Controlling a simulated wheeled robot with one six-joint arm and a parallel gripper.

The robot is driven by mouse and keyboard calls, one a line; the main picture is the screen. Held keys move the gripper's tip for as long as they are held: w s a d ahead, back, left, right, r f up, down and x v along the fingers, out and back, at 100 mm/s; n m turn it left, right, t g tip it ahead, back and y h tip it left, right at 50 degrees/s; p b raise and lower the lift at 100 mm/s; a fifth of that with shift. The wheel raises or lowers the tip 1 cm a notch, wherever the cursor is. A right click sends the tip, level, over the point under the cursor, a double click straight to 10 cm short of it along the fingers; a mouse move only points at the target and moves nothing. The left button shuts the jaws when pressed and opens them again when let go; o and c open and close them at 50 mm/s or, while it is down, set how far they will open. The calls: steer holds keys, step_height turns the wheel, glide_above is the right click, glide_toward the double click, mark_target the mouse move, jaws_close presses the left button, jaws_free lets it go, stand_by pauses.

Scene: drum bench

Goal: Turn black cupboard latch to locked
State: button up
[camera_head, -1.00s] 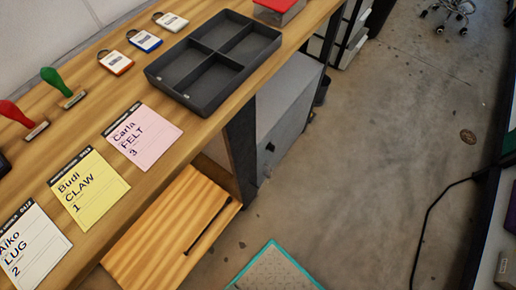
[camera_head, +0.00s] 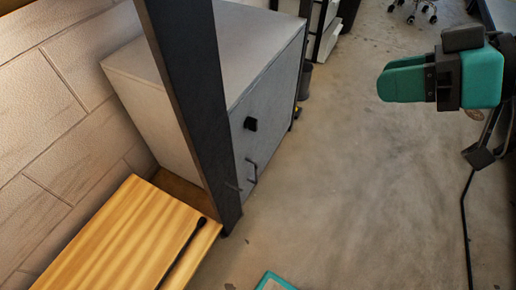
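A grey cupboard (camera_head: 275,95) stands under the bench, with its front facing the open floor. A small black latch (camera_head: 250,124) sits on the upper part of that front; its turned position is too small to tell. A dark bar handle (camera_head: 252,174) is below it. My gripper (camera_head: 380,82), with teal fingers, is at the upper right, over the floor and well apart from the latch. It points left toward the cupboard side. Nothing shows in it, but whether the fingers are apart or together is unclear.
A dark bench leg (camera_head: 195,100) stands in front of the cupboard's left part. A wooden drawer or panel (camera_head: 115,240) with a dark bar is at lower left. The floor (camera_head: 340,190) between cupboard and gripper is clear.

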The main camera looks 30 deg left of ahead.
steer(key=w+a+f+n+y+b, duration=0.1)
steer(key=w+a+f+y+b, duration=0.1)
steer(key=f+b, duration=0.6)
steer(key=w+a+f+n+y+b, duration=0.1)
steer(key=w+a+f+y+b, duration=0.1)
steer(key=f+b, duration=0.6)
steer(key=w+a+f+n+y+b, duration=0.1)
steer(key=w+a+f+y+b, duration=0.15)
steer(key=f+b, duration=0.55)
steer(key=p, duration=2.5)
glide_toward(257, 121)
steer(key=a+r, duration=0.1)
steer(key=shift+h, duration=0.25)
steer(key=a+b, duration=0.1)
steer(key=a, duration=0.1)
steer(key=a+b, duration=0.1)
steer(key=a, duration=0.2)
steer(key=a+b, duration=0.1)
steer(key=a, duration=0.1)
steer(key=shift+s+a+f, duration=0.35)
steer(key=shift+s+f, duration=0.05)
steer(key=shift+a+r, duration=0.15)
steer(key=shift+a, duration=0.5)
steer(key=shift+d, duration=0.1)
jaws_close()
